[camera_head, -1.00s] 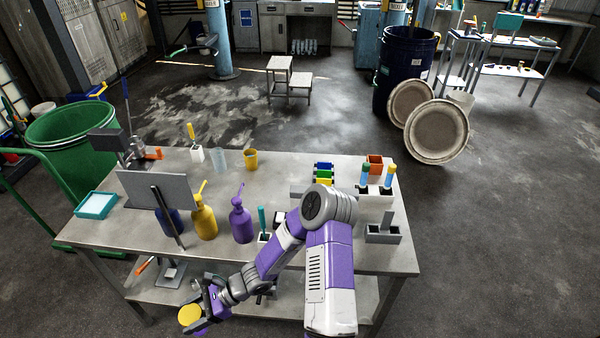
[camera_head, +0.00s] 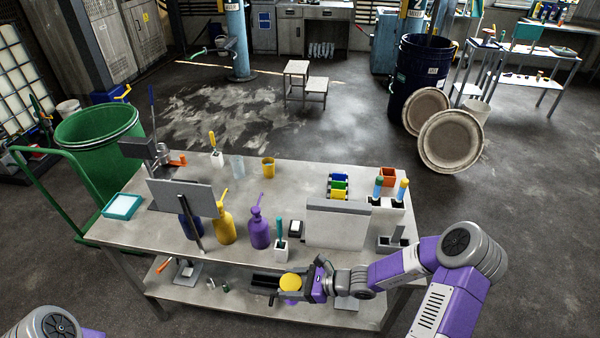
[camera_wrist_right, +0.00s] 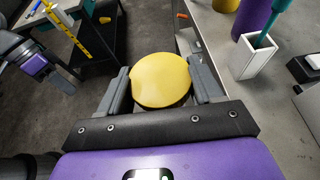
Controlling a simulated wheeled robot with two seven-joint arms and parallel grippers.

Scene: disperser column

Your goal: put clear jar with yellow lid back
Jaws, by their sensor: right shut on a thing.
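My right gripper (camera_head: 291,287) is shut on the clear jar with yellow lid, gripping it from both sides. The round yellow lid (camera_head: 291,281) faces up in the head view, at the table's front edge. In the right wrist view the lid (camera_wrist_right: 160,80) sits between the two grey fingers of my right gripper (camera_wrist_right: 162,88). The clear body under the lid is mostly hidden. My left gripper is not in the head view; only part of my left arm shows at the bottom left.
The grey table (camera_head: 150,235) holds a yellow bottle (camera_head: 224,226), a purple bottle (camera_head: 259,231), a white holder with a green-handled tool (camera_head: 281,250) and an upright grey panel (camera_head: 337,224). A lower shelf (camera_head: 240,311) lies beneath. A grey block holder (camera_head: 397,243) stands at right.

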